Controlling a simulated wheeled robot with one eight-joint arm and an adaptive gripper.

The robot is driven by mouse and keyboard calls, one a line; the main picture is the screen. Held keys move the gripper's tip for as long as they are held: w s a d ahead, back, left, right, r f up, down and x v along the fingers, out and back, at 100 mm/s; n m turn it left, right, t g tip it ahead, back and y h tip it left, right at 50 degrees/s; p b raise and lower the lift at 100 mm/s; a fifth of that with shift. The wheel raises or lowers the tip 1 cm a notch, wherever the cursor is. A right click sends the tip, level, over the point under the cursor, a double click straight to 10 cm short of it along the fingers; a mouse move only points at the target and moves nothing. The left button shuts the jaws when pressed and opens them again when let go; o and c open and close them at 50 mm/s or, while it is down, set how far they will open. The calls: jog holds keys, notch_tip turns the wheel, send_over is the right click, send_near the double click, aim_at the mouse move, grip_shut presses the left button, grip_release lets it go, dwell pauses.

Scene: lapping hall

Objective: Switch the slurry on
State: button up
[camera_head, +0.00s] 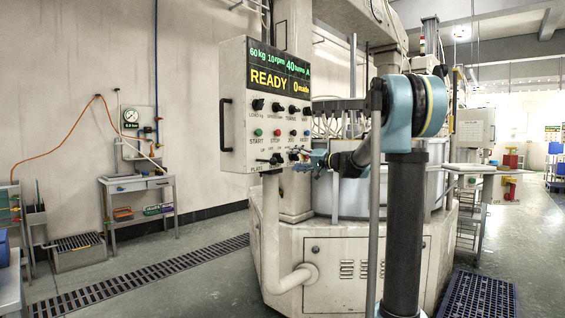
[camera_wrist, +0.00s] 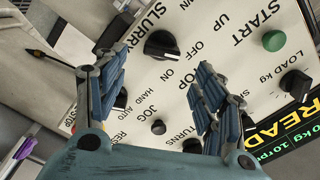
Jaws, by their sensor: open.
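The slurry knob (camera_wrist: 162,44) is a black rotary knob on a pale panel, beside the printed SLURRY, OFF and ON labels. The wrist view shows the panel turned almost upside down. I cannot tell surely which label the knob points to. My gripper (camera_wrist: 158,62) is open and empty, its two blue-padded fingers on either side of the knob in the picture, apart from it. In the head view my gripper (camera_head: 308,162) is at the lower edge of the control panel (camera_head: 235,120), partly hiding its bottom row of knobs.
A green START button (camera_wrist: 273,41), a load knob (camera_wrist: 294,84) and a dark JOG button (camera_wrist: 158,127) are close by. The panel's display (camera_head: 278,78) reads READY. A side table (camera_head: 137,185) stands by the left wall. The floor left of the machine is clear beside a drain grate (camera_head: 150,280).

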aim_at(282, 157)
jog(key=x, duration=0.8)
jog(key=shift+d, duration=0.15)
jog(key=c, duration=1.1)
